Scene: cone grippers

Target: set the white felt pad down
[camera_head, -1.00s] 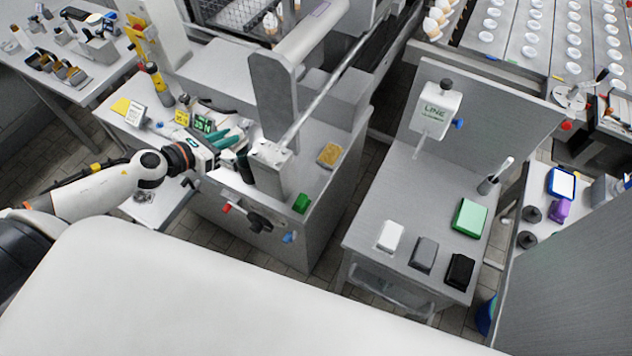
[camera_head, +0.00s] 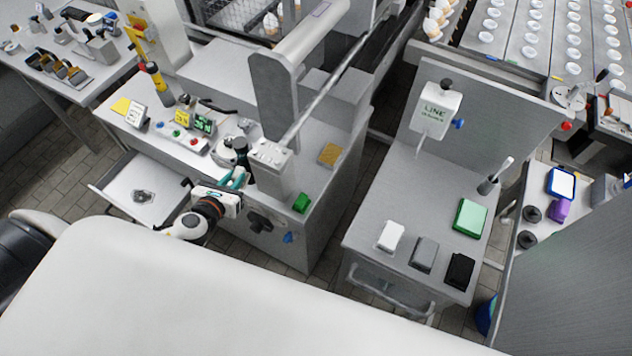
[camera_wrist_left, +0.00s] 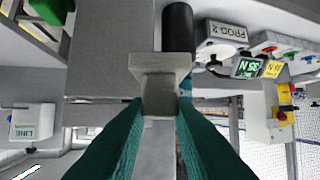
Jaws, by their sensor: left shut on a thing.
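A white pad (camera_head: 390,236) lies flat on the right-hand grey table, left of a grey pad (camera_head: 424,254) and a black pad (camera_head: 459,271). I take it for the felt pad. My left gripper (camera_head: 237,178), with teal fingers, is well away from it, in front of the machine on the left bench. In the left wrist view its fingers (camera_wrist_left: 160,108) close on a grey tapered block (camera_wrist_left: 160,80). A black cylinder (camera_wrist_left: 177,28) extends beyond that block; I cannot tell if they are one piece. My right gripper is not in view.
A green pad (camera_head: 470,217) lies behind the dark pads. A white dispenser (camera_head: 436,110) hangs above that table, whose middle is clear. An open drawer (camera_head: 120,190) juts from the left bench. The machine's grey column (camera_head: 275,95) stands just beyond my left gripper.

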